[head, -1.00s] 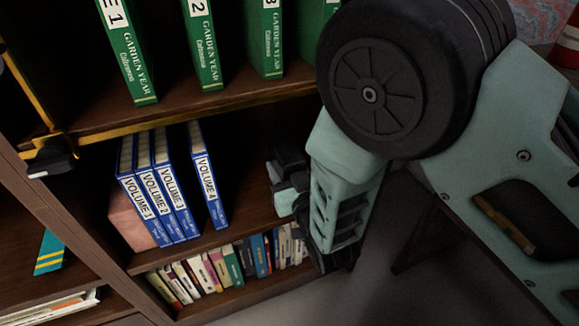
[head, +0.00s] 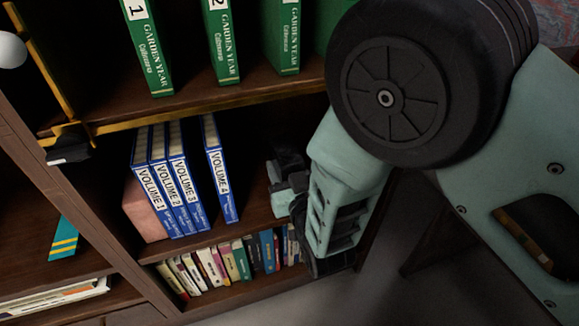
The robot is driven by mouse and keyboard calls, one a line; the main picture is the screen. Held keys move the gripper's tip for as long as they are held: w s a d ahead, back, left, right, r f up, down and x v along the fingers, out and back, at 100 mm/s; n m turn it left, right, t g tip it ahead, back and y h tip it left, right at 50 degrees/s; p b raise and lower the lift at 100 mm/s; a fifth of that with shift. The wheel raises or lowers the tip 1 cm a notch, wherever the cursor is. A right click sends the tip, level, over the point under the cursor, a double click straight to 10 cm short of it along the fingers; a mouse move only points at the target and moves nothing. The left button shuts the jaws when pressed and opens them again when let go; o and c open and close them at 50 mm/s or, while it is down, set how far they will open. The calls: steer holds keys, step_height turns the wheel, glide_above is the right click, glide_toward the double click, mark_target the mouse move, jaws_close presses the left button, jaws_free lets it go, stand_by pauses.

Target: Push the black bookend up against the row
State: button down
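The row of blue books, Volumes 1 to 3 (head: 168,190), stands on the middle shelf against a pinkish block (head: 145,208) at its left. Volume 4 (head: 221,172) stands a little apart to the right, with a narrow gap after Volume 3. My gripper (head: 282,185) is at the right part of this shelf opening, to the right of Volume 4 and apart from it. Dark shapes at its end blend with the shadow, so I cannot tell its finger opening. I cannot make out the black bookend for certain; it may be hidden in that shadow or by my gripper.
Green Garden Year books (head: 223,45) stand on the shelf above, whose edge (head: 210,103) overhangs the opening. Small mixed books (head: 225,262) fill the shelf below. A yellow bar with a black end piece (head: 70,143) stands at the left upright. Shelf space right of Volume 4 looks dark.

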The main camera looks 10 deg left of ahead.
steer(key=shift+s+a, duration=0.4)
steer(key=shift+a, duration=0.15)
steer(key=shift+s+a, duration=0.6)
steer(key=shift+a, duration=0.3)
steer(key=shift+s+a, duration=0.4)
steer(key=shift+a, duration=0.2)
steer(key=shift+s+a+b, duration=0.2)
steer(key=shift+s+a, duration=0.5)
steer(key=shift+a, duration=0.35)
steer(key=shift+s+a+b, duration=0.2)
steer(key=shift+s+a, duration=0.5)
steer(key=shift+a, duration=0.3)
steer(key=shift+s+a, duration=0.15)
steer(key=shift+a, duration=0.05)
steer(key=c, duration=0.6)
jaws_free()
steer(key=shift+c, duration=0.2)
